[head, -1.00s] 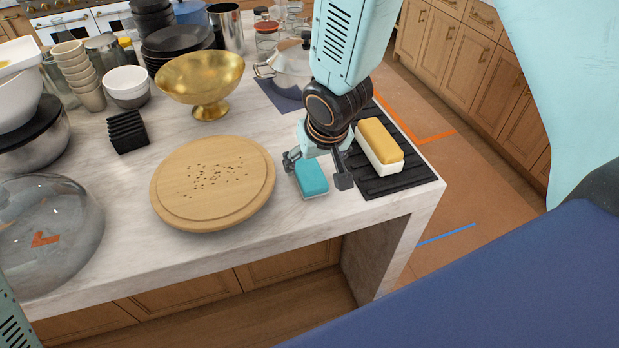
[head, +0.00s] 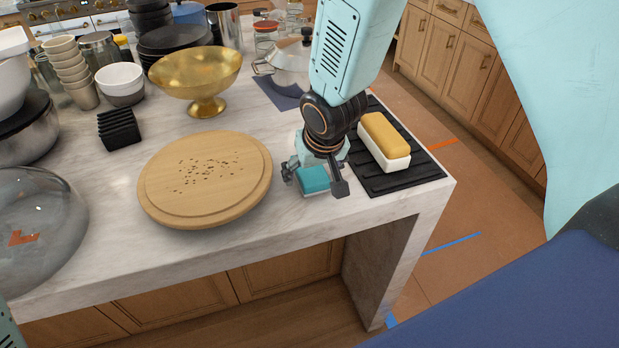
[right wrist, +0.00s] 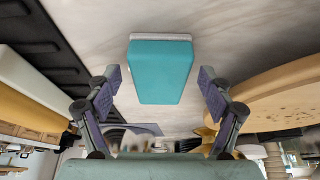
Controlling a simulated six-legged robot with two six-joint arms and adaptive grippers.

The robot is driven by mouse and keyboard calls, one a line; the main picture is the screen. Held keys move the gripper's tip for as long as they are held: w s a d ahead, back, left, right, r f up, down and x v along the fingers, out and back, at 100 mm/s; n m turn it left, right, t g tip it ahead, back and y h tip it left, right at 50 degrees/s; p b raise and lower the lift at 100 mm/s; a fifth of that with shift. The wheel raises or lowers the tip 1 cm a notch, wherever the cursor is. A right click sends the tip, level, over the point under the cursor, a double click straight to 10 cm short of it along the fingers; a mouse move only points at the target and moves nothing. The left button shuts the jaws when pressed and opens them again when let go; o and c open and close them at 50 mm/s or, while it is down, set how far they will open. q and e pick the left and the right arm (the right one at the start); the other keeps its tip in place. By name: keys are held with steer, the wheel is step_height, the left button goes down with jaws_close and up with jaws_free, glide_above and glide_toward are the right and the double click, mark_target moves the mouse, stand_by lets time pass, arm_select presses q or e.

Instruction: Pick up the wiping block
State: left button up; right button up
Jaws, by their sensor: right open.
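The wiping block (head: 313,180) is a teal block with a pale layer underneath, lying on the marble counter right of the round wooden board. In the right wrist view the block (right wrist: 160,70) is centred ahead, between the lines of the two fingers. My right gripper (head: 315,186) is open, with one finger on each side of the block. In the right wrist view its fingers (right wrist: 158,80) stand apart with a gap on both sides of the block; contact is not visible. My left gripper is not in view.
A round wooden board (head: 205,178) with crumbs lies left of the block. A black ribbed mat (head: 412,184) bearing a yellow-and-white block (head: 384,141) lies to the right. A gold bowl (head: 197,78) and a black slotted holder (head: 118,129) stand behind. The counter's front edge is near.

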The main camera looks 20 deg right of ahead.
mark_target(313, 173)
steer(key=shift+r, duration=0.1)
steer(key=shift+c, duration=0.2)
steer(key=shift+s, duration=0.1)
steer(key=c, duration=1.2)
steer(key=shift+r, duration=0.1)
step_height(313, 173, up, 10)
steer(key=p, duration=1)
